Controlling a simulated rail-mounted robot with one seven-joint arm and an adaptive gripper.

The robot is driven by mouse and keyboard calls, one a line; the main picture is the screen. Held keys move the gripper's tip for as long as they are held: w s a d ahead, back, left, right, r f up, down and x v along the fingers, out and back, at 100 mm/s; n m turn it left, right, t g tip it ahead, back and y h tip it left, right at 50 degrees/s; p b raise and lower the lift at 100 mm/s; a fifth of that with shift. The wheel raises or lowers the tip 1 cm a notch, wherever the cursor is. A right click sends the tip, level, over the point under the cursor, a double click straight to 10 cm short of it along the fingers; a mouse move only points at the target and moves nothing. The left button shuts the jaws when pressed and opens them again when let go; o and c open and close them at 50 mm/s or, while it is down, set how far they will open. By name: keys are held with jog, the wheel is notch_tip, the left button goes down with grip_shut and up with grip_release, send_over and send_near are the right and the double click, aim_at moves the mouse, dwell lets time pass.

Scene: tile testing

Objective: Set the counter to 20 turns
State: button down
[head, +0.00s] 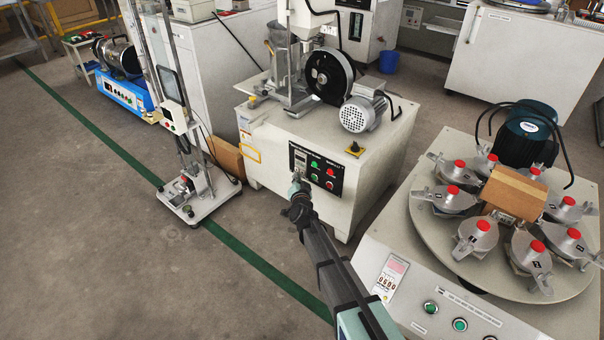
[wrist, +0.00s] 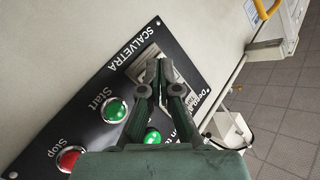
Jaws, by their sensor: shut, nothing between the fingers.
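The black control panel (head: 342,180) is on the front of the beige machine in the middle of the head view. Its counter (head: 300,157) is a small light-framed unit at the panel's left end. In the wrist view the counter (wrist: 143,62) is partly hidden by my fingers, and I cannot read its digits. My gripper (head: 297,184) is shut and empty, with its fingertips (wrist: 159,66) in front of the counter. I cannot tell whether they touch it. The green Start button (wrist: 115,110) and red Stop button (wrist: 69,158) are beside my fingers.
Another green button (wrist: 152,137) shows beside my fingers. The machine (head: 285,140) carries a black wheel (head: 330,75) and a motor (head: 360,113). At right stands a turntable machine (head: 420,220) with its own counter (head: 387,282). Floor (head: 150,270) at left is clear.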

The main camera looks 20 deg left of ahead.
jog(key=shift+w, duration=0.1)
jog(key=shift+w+d, duration=0.15)
jog(key=shift+w, duration=0.1)
jog(key=shift+w+d, duration=0.15)
jog(key=shift+w, duration=0.2)
dwell(0.6)
jog(key=shift+s, duration=0.15)
dwell(0.3)
jog(key=shift+s+a+p, duration=0.3)
jog(key=shift+s+p, duration=0.15)
jog(key=shift+s, duration=0.15)
jog(key=s+p, duration=0.1)
jog(key=s+a+p, duration=0.1)
jog(key=s, duration=0.1)
jog(key=s+p, duration=0.1)
jog(key=shift+s+a+p, duration=0.35)
